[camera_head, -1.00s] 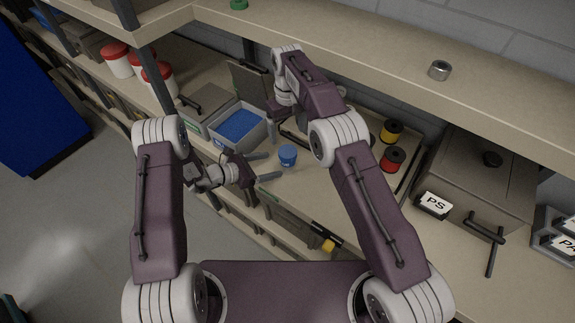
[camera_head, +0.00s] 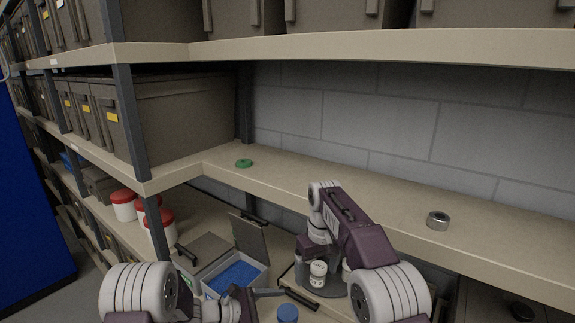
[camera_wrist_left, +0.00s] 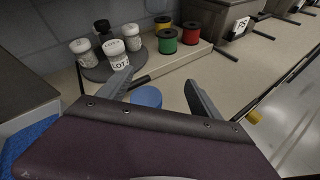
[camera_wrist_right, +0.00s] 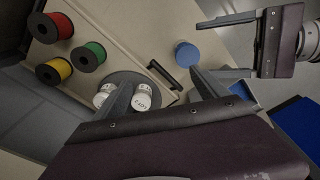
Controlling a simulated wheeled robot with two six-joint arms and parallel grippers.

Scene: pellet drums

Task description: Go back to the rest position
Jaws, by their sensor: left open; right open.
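My left gripper is open and empty; the left wrist view shows its two fingers apart (camera_wrist_left: 158,76). A blue cup (camera_head: 287,313) stands on the work shelf just in front of those fingertips. It shows beyond the left fingers in the right wrist view (camera_wrist_right: 187,53). My right gripper is open, with its fingers apart (camera_wrist_right: 161,77), over the work shelf near a round dark turntable (camera_wrist_left: 97,71) with several white lidded jars (camera_wrist_left: 117,57). The right fingers partly cover jars in the right wrist view. In the head view the right fingertips are hard to make out.
An open grey bin with blue pellets (camera_head: 237,276) stands left of the cup. Red, green and yellow spools (camera_wrist_right: 89,57) stand near the turntable. A shelf (camera_head: 330,193) above bears a green ring (camera_head: 243,163) and a metal ring (camera_head: 437,221). Red-lidded tubs (camera_head: 124,206) stand at left.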

